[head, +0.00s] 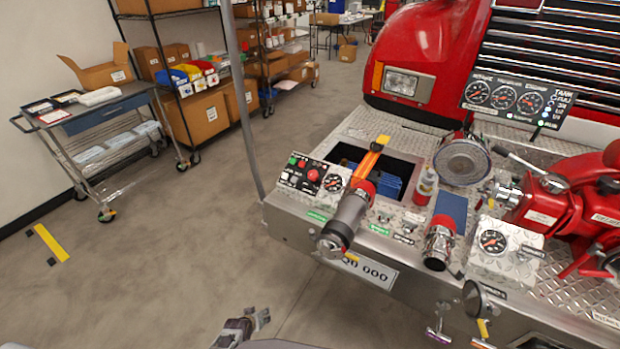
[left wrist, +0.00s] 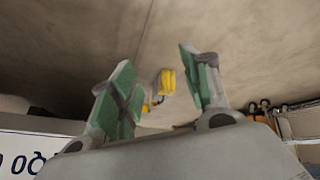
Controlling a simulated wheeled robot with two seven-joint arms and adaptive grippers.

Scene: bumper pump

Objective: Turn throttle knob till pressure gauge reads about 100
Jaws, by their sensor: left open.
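My left gripper (head: 255,321) is low at the bottom of the head view, in front of and below the bumper. Its fingers with green pads (left wrist: 160,95) are apart in the left wrist view, with nothing held between them. On the bumper's left control panel (head: 296,190) is a round red knob or button (head: 313,175) beside a pressure gauge (head: 333,183). Another gauge (head: 492,241) sits on a metal box further right. I cannot tell which control is the throttle knob. The gauge readings are too small to read. My right gripper is not in view.
A large grey nozzle (head: 345,220) juts over the bumper edge. A number plate (head: 365,271) hangs below. A yellow part (left wrist: 167,82) shows beyond my fingers in the left wrist view.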

